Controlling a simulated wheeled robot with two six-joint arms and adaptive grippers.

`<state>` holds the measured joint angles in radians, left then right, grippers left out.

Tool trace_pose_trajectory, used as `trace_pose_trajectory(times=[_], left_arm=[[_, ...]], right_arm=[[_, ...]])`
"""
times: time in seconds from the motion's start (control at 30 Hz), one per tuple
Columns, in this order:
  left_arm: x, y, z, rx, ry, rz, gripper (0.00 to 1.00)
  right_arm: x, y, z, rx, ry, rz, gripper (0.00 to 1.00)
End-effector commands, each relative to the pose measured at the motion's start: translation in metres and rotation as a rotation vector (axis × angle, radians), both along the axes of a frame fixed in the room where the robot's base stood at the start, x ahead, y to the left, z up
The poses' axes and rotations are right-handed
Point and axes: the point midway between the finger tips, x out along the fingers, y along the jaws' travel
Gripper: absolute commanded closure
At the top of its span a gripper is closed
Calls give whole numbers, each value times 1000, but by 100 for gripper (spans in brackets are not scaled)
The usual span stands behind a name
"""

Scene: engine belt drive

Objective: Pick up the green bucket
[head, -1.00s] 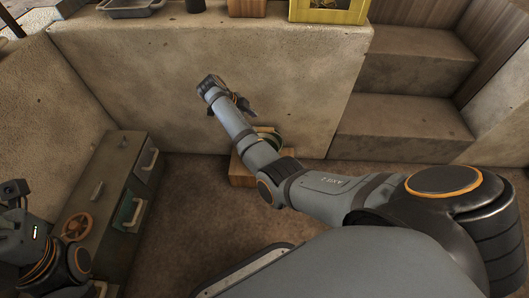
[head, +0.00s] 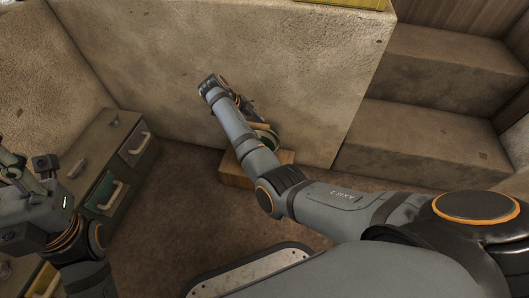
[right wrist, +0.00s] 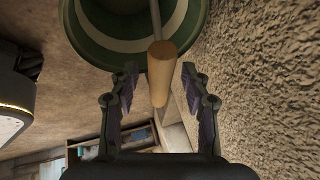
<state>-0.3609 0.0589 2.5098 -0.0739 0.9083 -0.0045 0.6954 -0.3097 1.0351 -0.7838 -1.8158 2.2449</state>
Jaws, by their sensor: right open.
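The green bucket (head: 267,139) stands on a wooden block against the concrete wall, partly hidden by my right arm. In the right wrist view, its green and white striped side (right wrist: 105,35) fills the top. Its wooden handle grip (right wrist: 162,62) lies between the spread fingers of my right gripper (right wrist: 159,72), which is open and holds nothing. In the head view, my right gripper (head: 246,108) is just above the bucket, partly covered by its own arm. My left gripper (head: 25,168) is at the left edge, away from the bucket; its jaw state is unclear.
The wooden block (head: 236,174) is under the bucket. A concrete wall (head: 300,75) rises close behind it, with concrete steps (head: 430,125) to the right. A drawer cabinet (head: 105,165) with a green drawer stands at the left. The brown floor between is mostly clear.

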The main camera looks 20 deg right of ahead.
Motion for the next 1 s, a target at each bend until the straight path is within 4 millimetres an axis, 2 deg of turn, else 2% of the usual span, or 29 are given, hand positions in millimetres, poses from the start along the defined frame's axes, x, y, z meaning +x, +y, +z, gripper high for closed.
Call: trace_pose_trajectory(times=[0.23,0.5,0.6,1.0], left_arm=[[0,0,0,1,0,0,60],[0,0,0,2,-1,0,60],[0,-1,0,3,-1,0,60],[0,-1,0,3,-2,0,60]], right_arm=[[0,1,0,0,0,0,53],[0,1,0,1,1,0,90],[0,1,0,1,1,0,100],[0,0,1,0,-1,-1,100]])
